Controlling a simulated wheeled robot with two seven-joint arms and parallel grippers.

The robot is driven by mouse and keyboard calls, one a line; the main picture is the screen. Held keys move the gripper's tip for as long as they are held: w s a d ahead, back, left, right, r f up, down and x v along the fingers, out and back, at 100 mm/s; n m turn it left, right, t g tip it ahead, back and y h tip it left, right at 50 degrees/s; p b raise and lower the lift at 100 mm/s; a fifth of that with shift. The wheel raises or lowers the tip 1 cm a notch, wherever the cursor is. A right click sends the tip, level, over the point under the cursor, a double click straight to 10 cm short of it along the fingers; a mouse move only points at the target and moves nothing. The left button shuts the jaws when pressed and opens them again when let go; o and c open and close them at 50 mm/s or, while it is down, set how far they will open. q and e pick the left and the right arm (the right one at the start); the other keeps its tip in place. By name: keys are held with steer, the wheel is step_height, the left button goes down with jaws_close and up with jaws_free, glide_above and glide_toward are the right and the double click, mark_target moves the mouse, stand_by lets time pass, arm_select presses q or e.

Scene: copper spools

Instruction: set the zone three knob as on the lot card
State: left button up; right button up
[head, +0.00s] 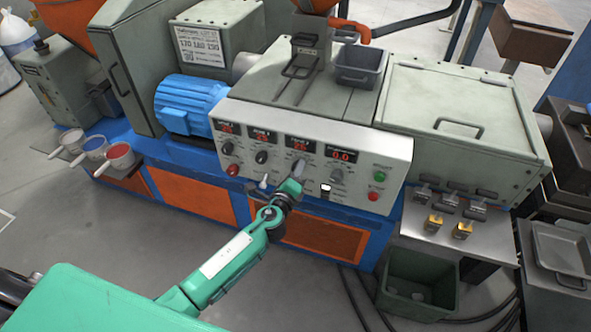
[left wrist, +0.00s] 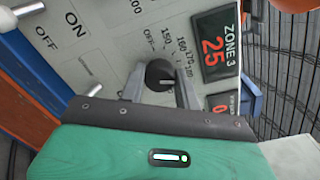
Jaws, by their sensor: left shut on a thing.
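The control panel (head: 320,150) has a row of red displays with dark knobs below. The zone three display (head: 299,145) sits above my left gripper (head: 297,173); in the left wrist view the ZONE 3 display (left wrist: 214,47) reads 25. The dark round zone three knob (left wrist: 160,72) sits between the two fingers of my left gripper, which is shut on it. Dial marks OFF, 150, 160 and 170 show around it. I cannot tell where its pointer stands. The lot card (head: 203,46) on the machine's grey box appears to read 170 180 250, small print unclear. My right gripper is out of view.
Other knobs (head: 261,157) and a red button (head: 233,170) lie left of my gripper. A green button (head: 380,176) and a red button (head: 373,196) lie right. A white-tipped toggle (head: 326,187) sits close by. A green bin (head: 418,284) stands below on the floor.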

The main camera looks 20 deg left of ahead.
arm_select(q)
steer(key=shift+f+m+p, duration=0.15)
steer(key=shift+m+p, duration=0.95)
steer(key=shift+m, duration=2.7)
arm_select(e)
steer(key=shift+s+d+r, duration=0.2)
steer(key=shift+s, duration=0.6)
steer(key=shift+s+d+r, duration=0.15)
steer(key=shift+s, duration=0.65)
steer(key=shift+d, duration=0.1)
arm_select(q)
steer(key=o, duration=1)
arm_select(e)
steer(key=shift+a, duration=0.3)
